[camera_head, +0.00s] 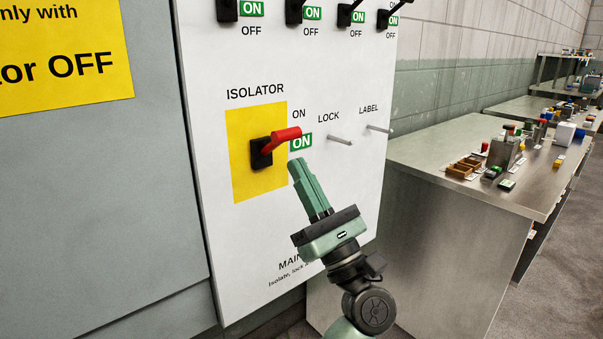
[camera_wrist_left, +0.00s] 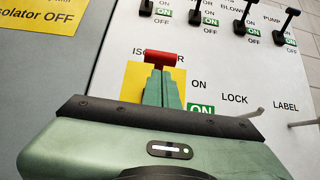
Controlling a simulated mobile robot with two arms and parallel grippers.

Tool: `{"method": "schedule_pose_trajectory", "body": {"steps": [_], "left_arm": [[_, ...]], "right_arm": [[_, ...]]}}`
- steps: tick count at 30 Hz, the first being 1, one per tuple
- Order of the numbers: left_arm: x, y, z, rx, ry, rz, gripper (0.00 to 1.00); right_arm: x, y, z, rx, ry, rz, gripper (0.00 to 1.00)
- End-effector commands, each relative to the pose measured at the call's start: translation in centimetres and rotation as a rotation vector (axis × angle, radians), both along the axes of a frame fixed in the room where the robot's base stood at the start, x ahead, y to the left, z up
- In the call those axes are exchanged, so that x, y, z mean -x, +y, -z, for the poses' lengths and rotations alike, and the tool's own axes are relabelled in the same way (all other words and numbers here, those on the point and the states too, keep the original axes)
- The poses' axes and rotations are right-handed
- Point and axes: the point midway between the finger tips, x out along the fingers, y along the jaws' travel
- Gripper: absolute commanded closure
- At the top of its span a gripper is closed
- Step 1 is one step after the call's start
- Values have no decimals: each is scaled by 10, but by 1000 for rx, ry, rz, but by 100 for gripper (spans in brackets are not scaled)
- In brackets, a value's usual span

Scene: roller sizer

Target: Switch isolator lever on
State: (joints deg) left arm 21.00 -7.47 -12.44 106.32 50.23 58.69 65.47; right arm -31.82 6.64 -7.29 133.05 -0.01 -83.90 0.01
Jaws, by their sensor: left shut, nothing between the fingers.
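The isolator lever has a red grip (camera_head: 284,135) on a black base (camera_head: 260,153), mounted on a yellow plate (camera_head: 245,181) on a white panel. In the head view the grip sticks out to the right, beside the green ON mark (camera_head: 301,142). My left gripper (camera_head: 298,166) is shut and empty, its fingertips just below and right of the grip. In the left wrist view the red grip (camera_wrist_left: 164,57) shows just beyond the closed fingertips (camera_wrist_left: 161,73), which hide the lever's base. Whether they touch it I cannot tell. My right gripper is out of view.
Two metal pegs, LOCK (camera_head: 340,140) and LABEL (camera_head: 378,129), stick out of the panel to the right of the lever. Several black switches (camera_head: 294,11) line the panel's top. A metal bench (camera_head: 440,165) with small parts stands to the right.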

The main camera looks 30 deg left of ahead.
Motion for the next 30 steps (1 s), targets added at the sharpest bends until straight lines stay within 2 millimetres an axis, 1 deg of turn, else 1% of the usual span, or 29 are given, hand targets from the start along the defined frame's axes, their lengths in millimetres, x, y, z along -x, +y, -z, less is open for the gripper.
{"method": "schedule_pose_trajectory", "body": {"steps": [1, 6, 9, 12, 17, 30], "left_arm": [[1, -5, 8, 1, 4, 2, 100], [8, -25, 30, 0, 5, 3, 100], [12, -35, 40, 1, 4, 3, 100], [15, -41, 47, 0, 2, 1, 100], [16, -45, 51, 0, 2, 1, 100], [16, -45, 50, 0, 1, 1, 100]], "right_arm": [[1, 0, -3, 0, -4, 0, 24], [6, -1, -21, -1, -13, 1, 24], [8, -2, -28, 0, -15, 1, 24], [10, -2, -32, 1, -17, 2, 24], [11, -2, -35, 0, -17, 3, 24], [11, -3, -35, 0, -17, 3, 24]]}}
